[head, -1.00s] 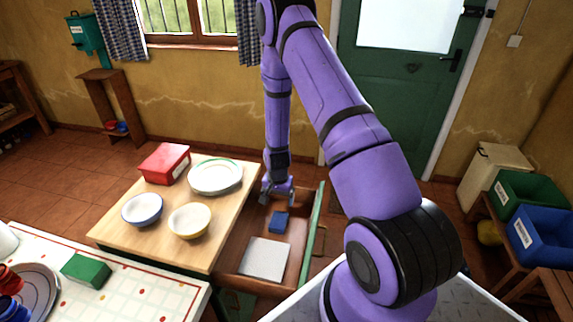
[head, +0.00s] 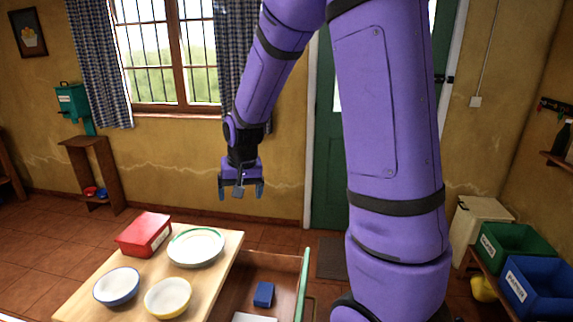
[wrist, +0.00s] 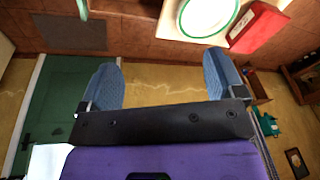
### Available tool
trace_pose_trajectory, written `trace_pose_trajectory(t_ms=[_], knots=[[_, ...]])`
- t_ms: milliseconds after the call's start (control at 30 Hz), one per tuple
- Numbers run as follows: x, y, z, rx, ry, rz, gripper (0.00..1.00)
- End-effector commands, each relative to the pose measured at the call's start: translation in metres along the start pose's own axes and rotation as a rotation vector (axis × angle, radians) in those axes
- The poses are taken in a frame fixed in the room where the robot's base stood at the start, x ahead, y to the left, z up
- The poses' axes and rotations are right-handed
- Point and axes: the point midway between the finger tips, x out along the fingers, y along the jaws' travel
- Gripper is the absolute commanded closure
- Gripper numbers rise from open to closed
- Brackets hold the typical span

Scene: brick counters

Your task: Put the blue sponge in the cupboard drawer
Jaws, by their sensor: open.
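The blue sponge (head: 263,294) lies inside the open drawer (head: 233,289), on its floor. Part of a pale flat item (head: 254,318) lies nearer me in the same drawer. My gripper (head: 241,190) is raised above and behind the table and drawer, open and empty. Its two blue-grey fingers stand wide apart in the wrist view (wrist: 160,85), with nothing between them. The sponge cannot be made out in the wrist view.
The wooden tabletop (head: 215,280) left of the drawer bears a red box (head: 144,235), a green-rimmed plate (head: 196,247), a blue bowl (head: 117,287) and a yellow bowl (head: 168,298). Green (head: 512,250) and blue (head: 545,290) crates stand at right. Air around my gripper is clear.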

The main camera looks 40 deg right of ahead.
Motion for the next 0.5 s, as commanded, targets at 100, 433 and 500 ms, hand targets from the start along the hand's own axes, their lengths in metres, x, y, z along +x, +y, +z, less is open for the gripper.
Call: trace_pose_trajectory(t_ms=[100, 433, 500], knots=[[-0.045, -0.004, 0.018, -0.061, 0.035, -0.016, 0.12], [-0.142, 0.000, 0.084, -0.229, 0.114, -0.045, 0.12], [-0.159, 0.003, 0.100, -0.264, 0.132, -0.051, 0.12]])
